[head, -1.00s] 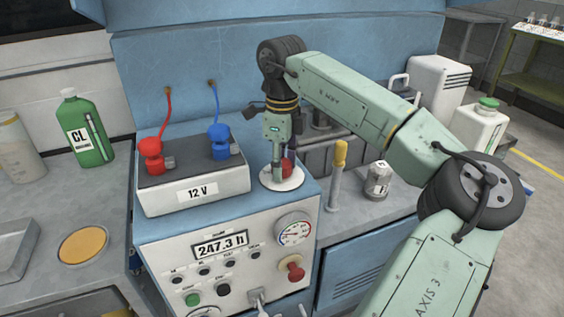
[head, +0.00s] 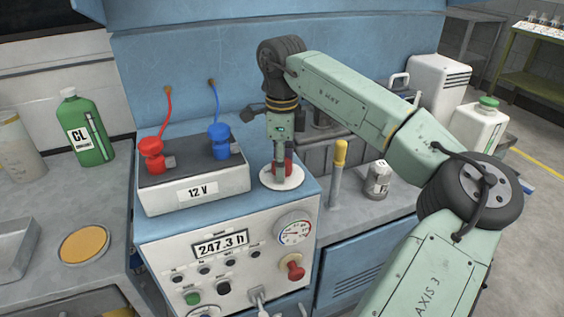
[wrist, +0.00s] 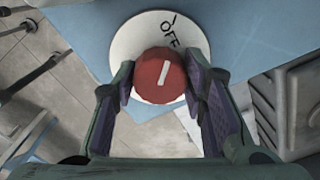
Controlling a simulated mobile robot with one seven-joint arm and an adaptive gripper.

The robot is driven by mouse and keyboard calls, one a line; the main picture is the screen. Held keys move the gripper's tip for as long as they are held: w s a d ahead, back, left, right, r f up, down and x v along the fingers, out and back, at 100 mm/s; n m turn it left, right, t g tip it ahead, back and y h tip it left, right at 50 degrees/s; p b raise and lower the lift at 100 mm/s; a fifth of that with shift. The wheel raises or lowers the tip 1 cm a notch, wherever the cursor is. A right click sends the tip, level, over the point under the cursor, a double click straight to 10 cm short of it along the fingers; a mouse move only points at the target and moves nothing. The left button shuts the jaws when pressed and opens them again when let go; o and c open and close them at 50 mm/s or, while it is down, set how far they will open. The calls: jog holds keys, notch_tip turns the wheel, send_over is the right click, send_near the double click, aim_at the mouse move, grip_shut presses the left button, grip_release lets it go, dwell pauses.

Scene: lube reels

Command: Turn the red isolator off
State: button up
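The red isolator (wrist: 161,76) is a round red knob with a white pointer line, on a white disc (wrist: 133,42) marked OFF with a tick. In the wrist view its line points up and slightly right, roughly toward the OFF tick. My gripper (wrist: 160,72) has a finger on each side of the knob, seemingly touching it. In the head view my gripper (head: 280,172) points straight down over the disc, and the red isolator (head: 289,166) shows partly behind the fingers.
A 12 V battery box (head: 196,190) with red and blue terminals stands left of the disc. A yellow-topped post (head: 338,175) and a small can (head: 377,180) are to the right. The front panel carries a gauge (head: 294,231) and a red mushroom button (head: 293,267).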

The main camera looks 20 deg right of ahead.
jog(key=o, duration=0.5)
jog(key=shift+c, duration=0.2)
notch_tip(320, 180, up, 12)
dwell(0.4)
